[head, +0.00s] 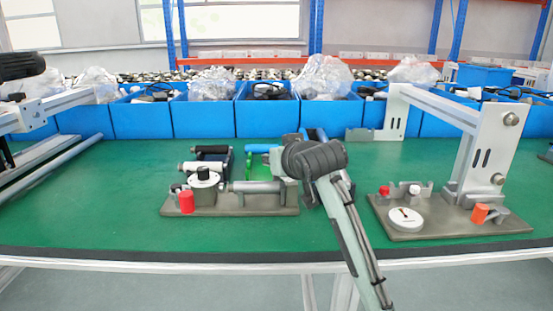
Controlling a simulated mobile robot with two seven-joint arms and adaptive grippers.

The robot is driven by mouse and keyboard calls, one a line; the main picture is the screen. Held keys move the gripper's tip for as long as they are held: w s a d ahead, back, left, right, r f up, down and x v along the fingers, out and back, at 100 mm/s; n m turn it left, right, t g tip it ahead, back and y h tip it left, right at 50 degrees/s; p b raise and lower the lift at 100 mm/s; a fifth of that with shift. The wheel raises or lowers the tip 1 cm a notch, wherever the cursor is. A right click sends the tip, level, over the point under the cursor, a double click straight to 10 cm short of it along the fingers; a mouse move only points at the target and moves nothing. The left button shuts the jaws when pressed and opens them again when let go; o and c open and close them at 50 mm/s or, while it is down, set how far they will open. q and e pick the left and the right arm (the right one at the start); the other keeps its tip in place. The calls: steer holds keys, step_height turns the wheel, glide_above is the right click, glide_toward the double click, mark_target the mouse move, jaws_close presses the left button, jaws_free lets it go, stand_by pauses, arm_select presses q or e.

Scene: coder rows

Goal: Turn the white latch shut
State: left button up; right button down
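A white round piece with a black knob (203,177) stands on the left grey fixture plate (230,209). A white disc with a dark, narrow mark (405,219) lies on the right grey fixture plate (455,228). I cannot tell for sure which of these is the white latch, or how far it is turned. My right arm rises from the lower right, and its dark wrist end with the gripper (283,160) is at the right end of the left fixture. The fingers are mostly hidden, so open or shut does not show. My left gripper is not in view.
The left plate also holds a red cap (187,201) and a grey cylinder (256,187). The right plate holds a red cap (384,191), an orange piece (480,213) and a tall grey bracket (488,150). Blue bins (205,119) line the back. Green table (95,205) is clear at left.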

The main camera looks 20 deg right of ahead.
steer(key=m+h, duration=0.2)
steer(key=h, duration=0.1)
steer(key=shift+a+m+g, duration=0.2)
steer(key=shift+m+g, duration=0.1)
steer(key=shift+m, duration=0.1)
steer(key=shift+d+m+g+h, duration=0.1)
steer(key=shift+m+g+h, duration=0.6)
steer(key=shift+m+h, duration=1)
steer(key=shift+h, duration=0.4)
steer(key=c, duration=1.3)
jaws_free()
steer(key=v, duration=1.2)
